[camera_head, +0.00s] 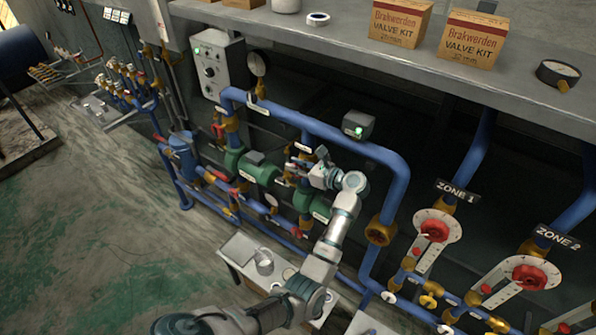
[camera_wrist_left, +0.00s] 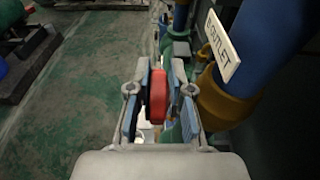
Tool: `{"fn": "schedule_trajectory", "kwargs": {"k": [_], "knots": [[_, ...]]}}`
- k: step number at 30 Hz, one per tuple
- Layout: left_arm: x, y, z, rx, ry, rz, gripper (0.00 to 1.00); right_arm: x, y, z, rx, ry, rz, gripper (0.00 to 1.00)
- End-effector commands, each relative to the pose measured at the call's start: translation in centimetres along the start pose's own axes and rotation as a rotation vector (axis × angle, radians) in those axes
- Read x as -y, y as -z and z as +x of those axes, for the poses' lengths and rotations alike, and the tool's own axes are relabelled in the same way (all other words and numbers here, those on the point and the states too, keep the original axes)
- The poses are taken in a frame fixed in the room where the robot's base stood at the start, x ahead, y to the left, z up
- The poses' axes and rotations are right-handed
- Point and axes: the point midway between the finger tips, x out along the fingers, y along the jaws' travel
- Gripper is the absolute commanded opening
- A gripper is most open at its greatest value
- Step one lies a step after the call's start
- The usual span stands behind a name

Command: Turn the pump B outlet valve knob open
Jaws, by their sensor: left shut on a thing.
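The red pump B outlet valve knob (camera_wrist_left: 158,96) stands between the two fingers of my left gripper (camera_wrist_left: 160,105) in the left wrist view, and the gripper is shut on it. A white label reading "B OUTLET" (camera_wrist_left: 222,48) is on the pipework to its right. In the head view, my left gripper (camera_head: 305,169) reaches the pipework above the right green pump (camera_head: 312,204); it largely hides the knob there. How far the valve is turned cannot be told. My right gripper is not in view.
Blue pipes (camera_head: 330,132) arch over the pumps, with a grey control box (camera_head: 217,68) at upper left. A grey shelf (camera_head: 330,42) with boxes overhangs the pipework. Zone 1 (camera_head: 434,230) and Zone 2 (camera_head: 530,277) dials are at right. The green floor at left is open.

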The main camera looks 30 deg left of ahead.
Motion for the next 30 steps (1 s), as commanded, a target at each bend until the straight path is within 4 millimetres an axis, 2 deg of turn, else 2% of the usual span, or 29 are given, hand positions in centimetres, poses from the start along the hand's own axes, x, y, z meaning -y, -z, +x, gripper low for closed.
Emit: {"fn": "schedule_trajectory", "kwargs": {"k": [1,3,8,30], "knots": [[0.1,0.3,0.1,-0.043,0.003,-0.008,0.00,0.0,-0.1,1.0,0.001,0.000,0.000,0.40],[0.1,0.3,0.2,-0.108,0.003,-0.007,0.00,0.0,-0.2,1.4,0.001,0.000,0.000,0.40],[0.1,0.1,0.5,-0.260,0.004,-0.005,0.00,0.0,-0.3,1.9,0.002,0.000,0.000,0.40],[0.1,0.8,1.8,-0.961,0.003,-0.002,0.00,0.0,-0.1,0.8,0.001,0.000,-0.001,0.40]]}}
